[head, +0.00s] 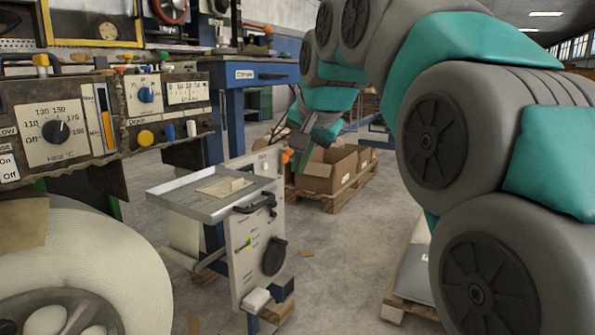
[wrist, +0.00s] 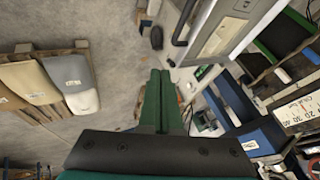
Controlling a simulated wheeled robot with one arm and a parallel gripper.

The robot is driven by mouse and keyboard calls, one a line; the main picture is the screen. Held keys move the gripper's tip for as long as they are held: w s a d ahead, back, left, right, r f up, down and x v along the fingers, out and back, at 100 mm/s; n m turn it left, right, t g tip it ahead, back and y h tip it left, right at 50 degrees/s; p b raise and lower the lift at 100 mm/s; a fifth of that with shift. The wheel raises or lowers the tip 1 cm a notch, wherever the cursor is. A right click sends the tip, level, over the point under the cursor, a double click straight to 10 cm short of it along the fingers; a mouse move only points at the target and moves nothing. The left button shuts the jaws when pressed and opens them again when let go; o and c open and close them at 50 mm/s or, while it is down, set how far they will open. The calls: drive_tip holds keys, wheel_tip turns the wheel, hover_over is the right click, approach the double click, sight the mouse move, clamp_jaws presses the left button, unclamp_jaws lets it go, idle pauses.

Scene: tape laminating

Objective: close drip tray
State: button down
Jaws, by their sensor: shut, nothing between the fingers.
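A shallow grey metal tray (head: 175,203), which I take to be the drip tray, juts out to the left from the top of a pale upright machine panel (head: 243,245). A black handle (head: 254,203) and a black knob (head: 273,256) are on the panel. My gripper (head: 302,143) is in the air up and to the right of the tray, apart from it. In the wrist view my gripper's green fingers (wrist: 159,88) are together with nothing between them.
Cardboard boxes (head: 330,168) stand on a pallet behind the machine. A control console (head: 60,125) and a large white roll (head: 85,255) are at left. A blue workbench (head: 262,74) stands behind. Pale sacks (wrist: 70,82) lie on a pallet. Open floor (head: 345,235) lies right of the machine.

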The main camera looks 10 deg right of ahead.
sight(211, 177)
drive_tip(key=shift+w+a+f, duration=0.75)
drive_tip(key=shift+w+f, duration=0.5)
drive_tip(key=shift+w, duration=0.05)
drive_tip(key=shift+w+a+f, duration=0.8)
drive_tip(key=shift+w+f, duration=0.4)
drive_tip(key=shift+w, duration=0.1)
drive_tip(key=shift+w+a+f, duration=0.75)
drive_tip(key=shift+w+f, duration=0.5)
drive_tip(key=shift+w, duration=0.05)
drive_tip(key=shift+a, duration=0.1)
drive_tip(key=shift+w+a, duration=0.25)
drive_tip(key=w+a+p, duration=0.2)
drive_tip(key=w+a, duration=0.1)
drive_tip(key=a, duration=0.1)
drive_tip(key=w+a+p, duration=0.2)
drive_tip(key=w+a, duration=0.2)
drive_tip(key=a, duration=0.1)
drive_tip(key=w+a+p, duration=0.2)
drive_tip(key=w+a, duration=0.2)
drive_tip(key=a, duration=0.1)
drive_tip(key=shift+a, duration=0.1)
drive_tip(key=shift+w+a+r, duration=0.1)
drive_tip(key=shift+w+a, duration=0.1)
